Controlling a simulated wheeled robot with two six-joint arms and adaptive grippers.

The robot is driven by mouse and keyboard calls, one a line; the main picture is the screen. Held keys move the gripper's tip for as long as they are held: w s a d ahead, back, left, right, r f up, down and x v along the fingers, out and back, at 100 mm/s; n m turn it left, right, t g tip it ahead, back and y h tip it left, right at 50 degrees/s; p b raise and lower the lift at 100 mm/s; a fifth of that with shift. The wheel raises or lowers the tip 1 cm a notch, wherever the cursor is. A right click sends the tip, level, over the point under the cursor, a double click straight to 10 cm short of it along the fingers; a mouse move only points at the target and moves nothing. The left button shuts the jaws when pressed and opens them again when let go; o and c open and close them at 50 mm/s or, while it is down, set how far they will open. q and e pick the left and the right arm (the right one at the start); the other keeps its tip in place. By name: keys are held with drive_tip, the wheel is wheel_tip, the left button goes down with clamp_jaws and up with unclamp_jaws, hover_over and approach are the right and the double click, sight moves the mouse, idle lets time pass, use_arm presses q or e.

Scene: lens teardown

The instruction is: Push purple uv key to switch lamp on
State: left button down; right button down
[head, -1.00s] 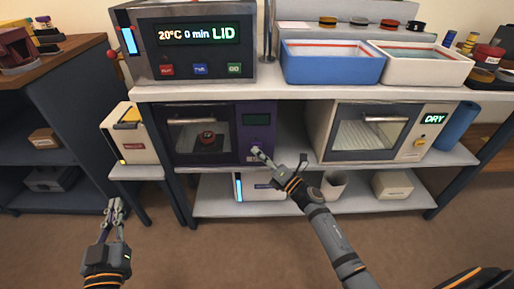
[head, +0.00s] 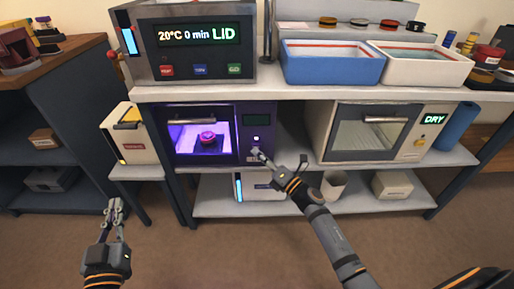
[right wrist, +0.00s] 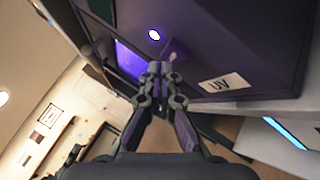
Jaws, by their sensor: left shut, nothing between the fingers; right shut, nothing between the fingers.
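The purple UV box (head: 222,160) stands on the shelf at centre left, its door shut. Its window (head: 204,136) glows violet, and a red round part sits inside. The UV key (head: 256,138) on its right-hand panel glows white-violet; it also shows lit in the right wrist view (right wrist: 154,34). My right gripper (head: 257,153) is shut and empty, its tips just below the key at the panel's lower part. In the right wrist view the closed fingertips (right wrist: 160,68) are close to the box front; contact cannot be told. My left gripper (head: 115,203) is shut and empty, low at the left.
A DRY oven (head: 365,133) stands to the right on the same shelf. A bath unit with a LID display (head: 195,42) and blue (head: 333,68) and white trays sit above. A white box (head: 128,133) stands at left. The floor in front is clear.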

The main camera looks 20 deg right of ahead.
drive_tip(key=s, duration=0.2)
drive_tip(key=s+a, duration=0.1)
drive_tip(key=s+p, duration=0.1)
drive_tip(key=s, duration=0.1)
drive_tip(key=shift+s+a, duration=0.3)
